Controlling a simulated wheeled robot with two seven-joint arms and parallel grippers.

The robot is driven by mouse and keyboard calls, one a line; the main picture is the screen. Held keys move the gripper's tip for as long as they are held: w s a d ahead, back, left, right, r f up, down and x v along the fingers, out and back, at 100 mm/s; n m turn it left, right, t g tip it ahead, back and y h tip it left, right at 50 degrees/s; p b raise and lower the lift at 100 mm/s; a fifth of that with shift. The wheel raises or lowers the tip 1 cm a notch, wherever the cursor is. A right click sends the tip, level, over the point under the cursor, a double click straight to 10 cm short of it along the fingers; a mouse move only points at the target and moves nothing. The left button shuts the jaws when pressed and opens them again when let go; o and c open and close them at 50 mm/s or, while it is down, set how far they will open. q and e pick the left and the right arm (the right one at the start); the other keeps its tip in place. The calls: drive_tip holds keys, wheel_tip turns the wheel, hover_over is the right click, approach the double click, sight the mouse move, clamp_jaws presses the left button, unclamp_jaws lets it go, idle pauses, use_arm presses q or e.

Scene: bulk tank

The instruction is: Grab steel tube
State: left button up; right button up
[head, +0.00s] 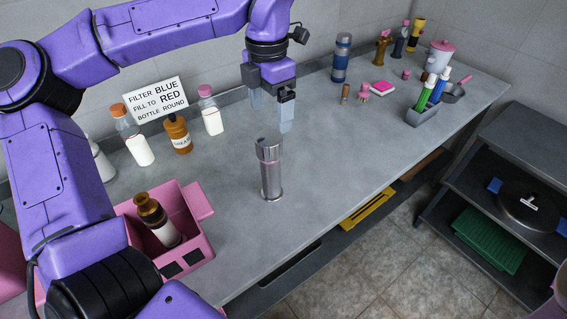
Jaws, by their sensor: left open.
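The steel tube (270,172) is a shiny upright metal cylinder with a cap-like top, standing on the grey bench (330,185) near the middle of the head view. My left gripper (273,112) points down, with its pale see-through fingers apart and nothing seen between them. Its fingertips appear just above and behind the tube's top in the picture; the exact gap in depth is hard to tell. My right gripper is not in view.
A pink box (196,251) with a brown bottle (157,220) stands at left. Several bottles and a sign (156,100) line the wall. A grey holder (422,116) with tubes stands at right. The bench around the tube is clear. Dark shelves (495,190) stand across the aisle.

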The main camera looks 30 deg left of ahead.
sight(269, 137)
use_arm(q)
drive_tip(key=f, duration=0.1)
drive_tip(key=s+f, duration=0.1)
drive_tip(key=f, duration=0.2)
drive_tip(key=shift+s, duration=0.3)
drive_tip(key=f, duration=0.2)
drive_tip(key=w+f, duration=0.1)
drive_tip(key=f, duration=0.2)
drive_tip(key=shift+a+f+p, duration=0.1)
drive_tip(key=shift+f+p, duration=0.05)
drive_tip(key=shift+p, duration=0.25)
drive_tip(key=shift+s+f, duration=0.1)
drive_tip(key=shift+f, duration=0.05)
clamp_jaws()
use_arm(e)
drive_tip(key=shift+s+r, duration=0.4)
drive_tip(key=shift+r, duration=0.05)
